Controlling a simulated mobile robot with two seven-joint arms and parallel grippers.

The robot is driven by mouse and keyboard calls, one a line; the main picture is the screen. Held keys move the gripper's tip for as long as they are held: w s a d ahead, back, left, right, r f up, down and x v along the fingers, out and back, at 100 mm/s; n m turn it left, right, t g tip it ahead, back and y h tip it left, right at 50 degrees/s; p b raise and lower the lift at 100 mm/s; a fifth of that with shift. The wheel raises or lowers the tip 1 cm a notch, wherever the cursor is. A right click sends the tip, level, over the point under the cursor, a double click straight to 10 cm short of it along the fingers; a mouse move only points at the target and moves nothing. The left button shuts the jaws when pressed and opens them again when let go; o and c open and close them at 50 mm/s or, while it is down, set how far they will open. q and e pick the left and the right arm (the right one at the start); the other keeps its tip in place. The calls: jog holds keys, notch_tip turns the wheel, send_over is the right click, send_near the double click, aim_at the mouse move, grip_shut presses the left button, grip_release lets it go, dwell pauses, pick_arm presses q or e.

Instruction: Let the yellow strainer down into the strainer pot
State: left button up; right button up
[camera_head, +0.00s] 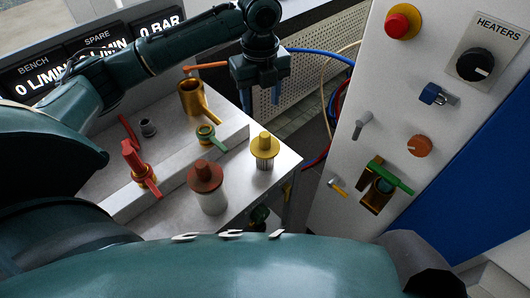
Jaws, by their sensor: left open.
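The yellow strainer (264,148) stands upright on the white bench near its right edge, with its yellow flanged cap and knob on top and a paler body below. A brass pot with a slanted side branch (191,99), which looks like the strainer pot, stands farther back and left; its top looks open and dark inside. My left gripper (261,98) is open and points down, right of the brass pot and above and behind the yellow strainer. It touches neither, and nothing shows between its fingers. My right gripper does not show.
A panel with knobs and valves (420,110) stands right. Blue and red hoses run behind the bench.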

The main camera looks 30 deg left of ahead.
aim_at(265, 134)
pick_arm(q)
notch_tip(265, 134, down, 7)
jog(key=f, duration=0.5)
jog(key=shift+w+d+f, duration=0.1)
jog(key=shift+d+f, duration=0.2)
jog(key=shift+d, duration=0.1)
grip_shut()
dwell(0.4)
